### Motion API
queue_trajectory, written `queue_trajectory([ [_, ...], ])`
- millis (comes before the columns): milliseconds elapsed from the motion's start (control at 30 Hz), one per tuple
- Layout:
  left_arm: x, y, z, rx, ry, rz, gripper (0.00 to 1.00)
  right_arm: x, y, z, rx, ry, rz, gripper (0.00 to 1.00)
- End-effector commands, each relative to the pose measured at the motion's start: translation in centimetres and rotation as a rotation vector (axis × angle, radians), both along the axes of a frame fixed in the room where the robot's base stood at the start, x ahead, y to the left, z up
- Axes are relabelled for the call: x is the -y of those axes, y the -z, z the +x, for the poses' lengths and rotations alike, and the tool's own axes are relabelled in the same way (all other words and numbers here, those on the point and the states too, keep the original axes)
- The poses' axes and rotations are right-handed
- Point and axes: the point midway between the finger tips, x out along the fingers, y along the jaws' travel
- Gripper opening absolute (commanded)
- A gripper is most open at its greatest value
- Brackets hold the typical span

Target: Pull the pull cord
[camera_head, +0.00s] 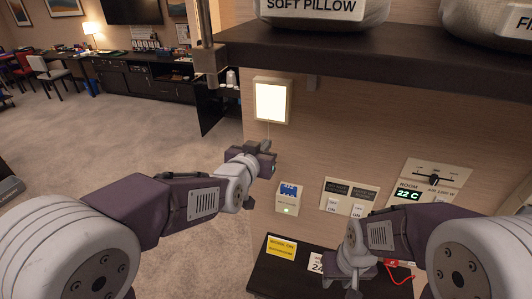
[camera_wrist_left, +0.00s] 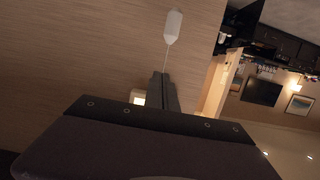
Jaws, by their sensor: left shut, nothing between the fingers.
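The pull cord (camera_head: 269,131) hangs as a thin line below the lit wall lamp (camera_head: 271,101) in the head view. My left gripper (camera_head: 266,147) is beside the lower part of this line, with its fingers together. In the left wrist view, which is upside down, the cord's white oval handle (camera_wrist_left: 173,27) shows past the shut fingers (camera_wrist_left: 163,78). The thin cord runs from the handle to the fingertips; I cannot tell whether it touches them. The handle is not clear in the head view. My right gripper (camera_head: 349,287) points down over the dark shelf; its fingers are unclear.
A blue-topped wall unit (camera_head: 289,198), switch panels (camera_head: 349,197) and a thermostat (camera_head: 418,191) are on the wall at right. The dark shelf (camera_head: 262,278) holds a yellow card and a white card. An upper shelf (camera_head: 370,60) overhangs the wall. Open carpet lies left.

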Motion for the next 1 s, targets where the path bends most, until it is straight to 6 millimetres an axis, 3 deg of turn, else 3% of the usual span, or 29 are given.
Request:
queue_trajectory([
  [100, 0.5, 1.0, 1.8, -0.007, -0.001, 0.002, 0.00, 0.0, -1.0, 0.0, 0.000, 0.000, 0.000, 0.36],
  [333, 0.5, 3.9, 1.6, -0.003, 0.000, 0.001, 0.00, 0.0, -1.4, 0.0, 0.000, 0.000, 0.000, 0.36],
  [733, 0.5, 4.4, 1.6, 0.000, 0.000, -0.001, 0.00, 0.0, -1.4, 0.0, 0.000, 0.000, 0.000, 0.36],
  [1000, 0.5, 7.1, 1.6, 0.000, 0.000, -0.001, 0.00, 0.0, 1.9, 0.0, 0.000, 0.000, 0.000, 0.36],
])
